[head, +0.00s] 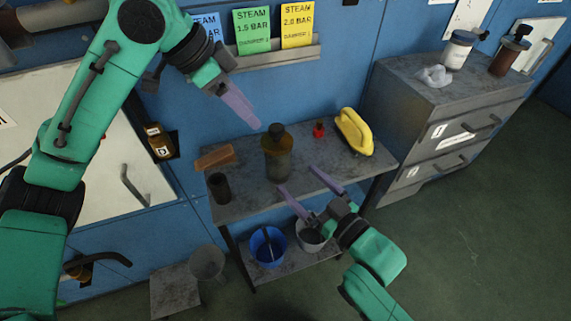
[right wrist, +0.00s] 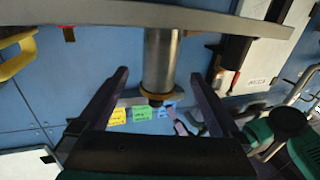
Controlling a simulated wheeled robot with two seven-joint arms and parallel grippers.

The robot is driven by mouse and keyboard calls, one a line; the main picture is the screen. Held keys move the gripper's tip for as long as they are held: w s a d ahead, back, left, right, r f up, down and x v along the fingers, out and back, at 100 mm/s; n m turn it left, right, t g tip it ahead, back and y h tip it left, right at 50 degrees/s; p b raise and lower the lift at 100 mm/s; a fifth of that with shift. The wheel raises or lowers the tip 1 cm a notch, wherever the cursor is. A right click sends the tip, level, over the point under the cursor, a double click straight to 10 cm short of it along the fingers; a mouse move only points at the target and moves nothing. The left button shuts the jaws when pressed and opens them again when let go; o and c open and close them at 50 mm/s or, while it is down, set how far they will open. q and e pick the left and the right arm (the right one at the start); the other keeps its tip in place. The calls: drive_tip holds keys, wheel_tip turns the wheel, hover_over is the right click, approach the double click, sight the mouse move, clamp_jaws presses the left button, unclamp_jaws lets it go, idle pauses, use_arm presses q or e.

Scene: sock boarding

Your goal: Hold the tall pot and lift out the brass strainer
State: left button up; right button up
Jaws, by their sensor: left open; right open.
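The tall pot (head: 278,170) stands upright on the grey bench, a metal cylinder that also shows in the right wrist view (right wrist: 162,58). Brass-coloured material, apparently the strainer (head: 276,144), shows at its top with a dark knob above; the right wrist view shows it as a brass band (right wrist: 157,93). How deep it sits is hidden. My left gripper (head: 240,107) is open and empty, above and left of the pot. My right gripper (head: 298,180) is open at the bench's front edge, in front of the pot and apart from it in the head view.
On the bench (head: 242,207) are a dark cup (head: 220,188), a brown block (head: 214,157), a small red object (head: 319,130) and a yellow handled object (head: 354,132). Below are a blue bucket (head: 268,247) and grey bucket (head: 311,237). A drawer cabinet (head: 440,120) stands right.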

sight(275, 129)
drive_tip(key=x, duration=0.9)
drive_tip(key=shift+w+a, duration=0.15)
drive_tip(key=shift+a, duration=0.05)
use_arm(q)
drive_tip(key=shift+o, duration=0.3)
use_arm(e)
clamp_jaws()
use_arm(q)
drive_tip(key=o, duration=0.5)
drive_tip(key=shift+o, duration=1.2)
drive_tip(key=shift+s+d+r+n+y, duration=0.2)
drive_tip(key=shift+n+y, duration=0.1)
drive_tip(key=shift+n, duration=0.1)
wheel_tip(275, 129, up, 3)
drive_tip(key=s+d+n+t+y, duration=0.2)
drive_tip(key=d+n+y, duration=0.1)
drive_tip(key=n, duration=0.5)
use_arm(e)
drive_tip(key=shift+d, duration=0.1)
use_arm(q)
drive_tip(key=x, duration=1.2)
drive_tip(key=shift+w, duration=0.15)
drive_tip(key=shift+r, duration=0.1)
clamp_jaws()
